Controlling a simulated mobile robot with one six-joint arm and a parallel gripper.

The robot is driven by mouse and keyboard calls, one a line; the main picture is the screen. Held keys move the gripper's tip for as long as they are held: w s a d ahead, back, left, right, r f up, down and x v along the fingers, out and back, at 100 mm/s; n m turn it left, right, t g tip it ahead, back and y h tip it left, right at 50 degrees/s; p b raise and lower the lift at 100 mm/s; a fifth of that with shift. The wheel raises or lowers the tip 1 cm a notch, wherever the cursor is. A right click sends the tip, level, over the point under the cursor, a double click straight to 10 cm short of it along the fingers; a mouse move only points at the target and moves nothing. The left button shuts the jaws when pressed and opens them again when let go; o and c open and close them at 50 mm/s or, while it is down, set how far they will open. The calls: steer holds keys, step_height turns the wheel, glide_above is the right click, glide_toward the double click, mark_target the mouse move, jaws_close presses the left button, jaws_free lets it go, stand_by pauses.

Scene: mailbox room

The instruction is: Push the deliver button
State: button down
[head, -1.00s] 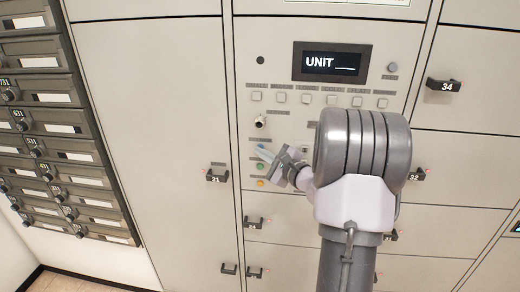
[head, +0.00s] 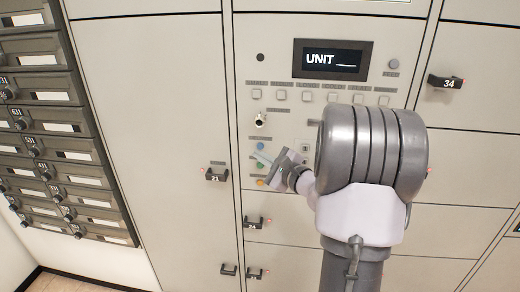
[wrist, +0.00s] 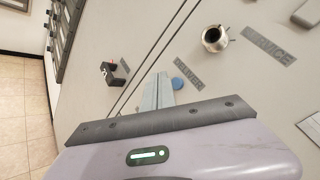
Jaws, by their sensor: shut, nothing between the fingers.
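The deliver button is a small round blue button (head: 260,145) on the control panel, at the top of a short column of coloured buttons. It also shows in the wrist view (wrist: 178,83), beside a grey label (wrist: 188,74) reading DELIVER. I cannot tell whether the fingertips touch the panel.
A green button (head: 260,168) and an orange button (head: 261,183) sit below the blue one. A metal key lock (head: 260,121) is above it. The display (head: 332,61) reads UNIT. Locker handle 21 (head: 216,175) sticks out at the left. My arm hides the panel's lower right.

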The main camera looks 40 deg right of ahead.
steer(key=shift+s+a+b, duration=0.65)
steer(key=shift+s+a, duration=0.6)
steer(key=shift+a, duration=0.25)
